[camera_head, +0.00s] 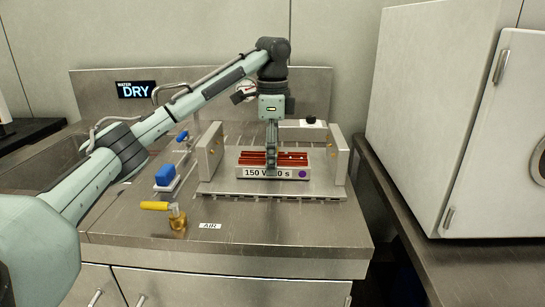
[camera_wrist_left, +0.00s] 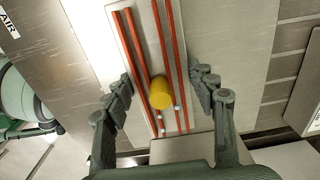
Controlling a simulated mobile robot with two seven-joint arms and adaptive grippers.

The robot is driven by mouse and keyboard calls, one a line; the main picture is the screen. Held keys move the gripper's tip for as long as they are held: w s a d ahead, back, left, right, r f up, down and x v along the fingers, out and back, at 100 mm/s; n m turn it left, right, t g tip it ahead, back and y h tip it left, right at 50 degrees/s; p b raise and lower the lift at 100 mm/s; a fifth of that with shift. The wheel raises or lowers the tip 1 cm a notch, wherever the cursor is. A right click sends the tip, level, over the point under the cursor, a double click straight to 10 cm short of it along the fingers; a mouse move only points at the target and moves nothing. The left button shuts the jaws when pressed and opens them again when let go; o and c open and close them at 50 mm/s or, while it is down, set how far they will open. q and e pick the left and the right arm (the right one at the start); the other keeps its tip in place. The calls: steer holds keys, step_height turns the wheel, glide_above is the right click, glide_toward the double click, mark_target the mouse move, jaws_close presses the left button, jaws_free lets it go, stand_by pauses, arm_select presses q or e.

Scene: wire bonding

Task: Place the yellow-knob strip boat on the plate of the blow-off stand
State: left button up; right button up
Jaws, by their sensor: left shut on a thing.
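The strip boat is a pale tray with long red rails (camera_head: 293,158) in the head view, seen between the two upright plates of the stand. In the left wrist view the boat (camera_wrist_left: 143,40) runs lengthwise, with its yellow knob (camera_wrist_left: 160,93) between my fingers. My left gripper (camera_head: 272,165) points straight down and is shut on the boat; its fingers (camera_wrist_left: 163,90) stand either side of the knob. In the head view the fingers hide the knob. The stand's base plate (camera_head: 215,188) lies below; whether the boat touches it cannot be told. My right gripper is out of view.
A block label reading "150 W 30 s" (camera_head: 262,173) faces front. A yellow-handled valve (camera_head: 177,218) and a blue-topped part (camera_head: 166,176) stand left. A white cabinet (camera_head: 440,110) stands right.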

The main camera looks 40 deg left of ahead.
arm_select(q)
steer(key=o, duration=1.5)
steer(key=shift+f, duration=0.1)
step_height(320, 180, up, 12)
steer(key=shift+r, duration=0.15)
